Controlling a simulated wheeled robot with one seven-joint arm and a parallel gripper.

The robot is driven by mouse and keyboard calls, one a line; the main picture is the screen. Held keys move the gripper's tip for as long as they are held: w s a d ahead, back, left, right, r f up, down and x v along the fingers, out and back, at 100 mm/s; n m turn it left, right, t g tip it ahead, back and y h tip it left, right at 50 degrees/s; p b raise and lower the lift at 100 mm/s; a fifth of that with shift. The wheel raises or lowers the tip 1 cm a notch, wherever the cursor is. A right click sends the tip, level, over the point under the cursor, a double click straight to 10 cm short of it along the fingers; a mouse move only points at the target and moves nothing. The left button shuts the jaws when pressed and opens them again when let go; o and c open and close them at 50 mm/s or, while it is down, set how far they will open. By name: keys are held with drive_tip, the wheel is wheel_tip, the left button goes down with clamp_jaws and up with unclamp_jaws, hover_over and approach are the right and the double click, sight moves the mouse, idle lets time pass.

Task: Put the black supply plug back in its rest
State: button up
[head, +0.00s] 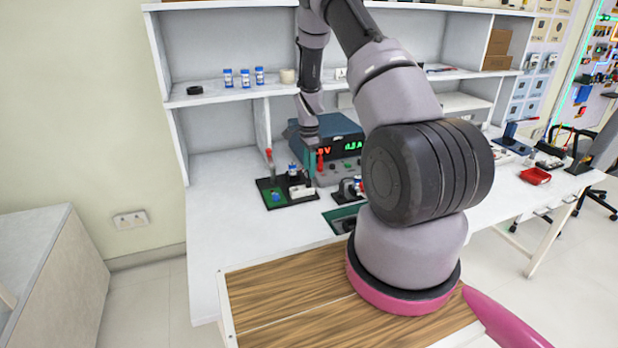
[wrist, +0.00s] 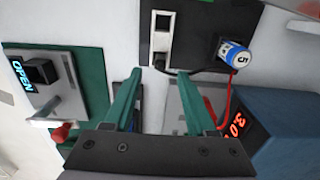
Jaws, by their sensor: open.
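My gripper (wrist: 161,76) is open, its two green fingers pointing at the bench equipment in the wrist view. In the head view its fingers (head: 307,157) are small and partly lost in front of the blue power supply (head: 345,133). I cannot surely pick out the black supply plug. A white holder (wrist: 152,38) with dark squares stands on a black board just beyond the fingertips, and a black lead runs beside it. Nothing clear shows held between the fingers. The power supply (wrist: 268,120) is at the lower right of the wrist view, its red digits lit.
A blue-and-white cell (wrist: 235,56) marked 5 stands by the holder, a red lead near it. A green board (wrist: 92,75) with a black block and an OPEN display is left. A red tray (head: 535,176) lies far right. The front left bench is clear.

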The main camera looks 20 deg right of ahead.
wheel_tip(320, 180, up, 5)
drive_tip(key=shift+r, duration=0.1)
idle(0.5)
wheel_tip(320, 180, up, 14)
drive_tip(key=n+t, duration=0.2)
hover_over(309, 179)
drive_tip(key=s+a, duration=0.2)
drive_tip(key=a, duration=0.1)
drive_tip(key=s+a+r+n+t+y, duration=0.1)
drive_tip(key=s+r+n, duration=0.1)
drive_tip(key=s+r, duration=0.35)
drive_tip(key=s+a+r+n+t, duration=0.1)
drive_tip(key=s+a+r+n, duration=0.15)
drive_tip(key=r, duration=0.65)
drive_tip(key=s+a+r+n+t, duration=0.1)
drive_tip(key=s+r+n, duration=0.1)
drive_tip(key=s, duration=0.5)
drive_tip(key=s+a+r+n+t, duration=0.1)
drive_tip(key=s+r+n, duration=0.2)
drive_tip(key=s+r, duration=0.2)
drive_tip(key=s+a+r+n+t+y, duration=0.1)
drive_tip(key=s+r, duration=0.3)
drive_tip(key=s, duration=0.6)
drive_tip(key=shift+s+a+n, duration=0.3)
drive_tip(key=shift+a+n, duration=0.15)
drive_tip(key=shift+n, duration=0.3)
